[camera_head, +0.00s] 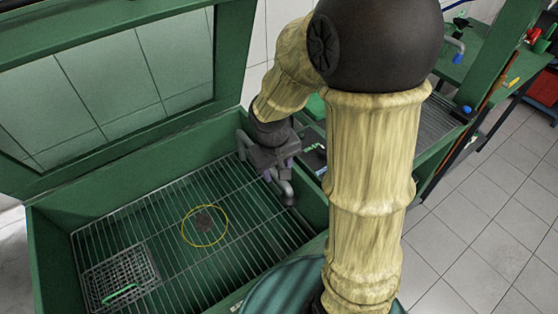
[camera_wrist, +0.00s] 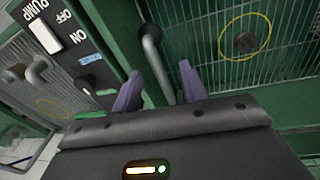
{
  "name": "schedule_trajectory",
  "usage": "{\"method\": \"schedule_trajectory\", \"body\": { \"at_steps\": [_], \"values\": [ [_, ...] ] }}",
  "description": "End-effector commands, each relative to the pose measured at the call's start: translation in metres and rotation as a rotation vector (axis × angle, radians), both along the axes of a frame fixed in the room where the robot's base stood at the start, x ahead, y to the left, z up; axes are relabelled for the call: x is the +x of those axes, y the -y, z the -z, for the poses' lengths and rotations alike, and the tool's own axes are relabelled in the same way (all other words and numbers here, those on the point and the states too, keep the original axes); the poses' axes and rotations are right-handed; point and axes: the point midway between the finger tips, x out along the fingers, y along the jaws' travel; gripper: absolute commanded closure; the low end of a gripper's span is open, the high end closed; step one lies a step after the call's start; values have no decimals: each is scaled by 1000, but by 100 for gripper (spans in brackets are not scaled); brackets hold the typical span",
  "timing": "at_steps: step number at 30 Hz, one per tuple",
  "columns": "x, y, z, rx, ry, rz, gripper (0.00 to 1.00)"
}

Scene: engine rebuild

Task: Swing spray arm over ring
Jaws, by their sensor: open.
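The spray arm (camera_wrist: 154,55) is a grey bent pipe. In the wrist view it runs down between the two purple fingertips of my gripper (camera_wrist: 160,88). My gripper is open around it in the picture; contact cannot be told. In the head view my gripper (camera_head: 270,172) hangs at the right wall of the green washer, and the spray arm's lower end (camera_head: 287,192) shows beside it. The yellow ring (camera_head: 183,232) lies on the wire rack, left of the spray arm, around a dark round patch (camera_head: 204,222). The ring also shows at upper right in the wrist view (camera_wrist: 222,47).
The washer's windowed lid (camera_head: 105,85) stands open at the back left. A wire basket with a green handle (camera_head: 120,293) sits on the rack's near left. A pump switch panel (camera_wrist: 72,45) is close left of my gripper. The rack (camera_head: 150,235) is otherwise clear.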

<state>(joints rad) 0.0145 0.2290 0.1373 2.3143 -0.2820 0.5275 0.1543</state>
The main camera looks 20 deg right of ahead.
Motion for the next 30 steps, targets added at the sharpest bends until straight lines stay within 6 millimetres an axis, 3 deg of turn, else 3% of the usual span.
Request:
{"method": "schedule_trajectory", "body": {
  "at_steps": [1, 3, 9, 23, 30],
  "values": [
    [9, -3, -24, -15, -14, -20, 57],
    [20, -5, -37, -39, -31, -47, 57],
    [43, -10, -57, -87, -55, -96, 57],
    [47, -10, -54, -97, -58, -104, 57],
    [47, -7, -32, -97, -62, -104, 57]
  ]
}}
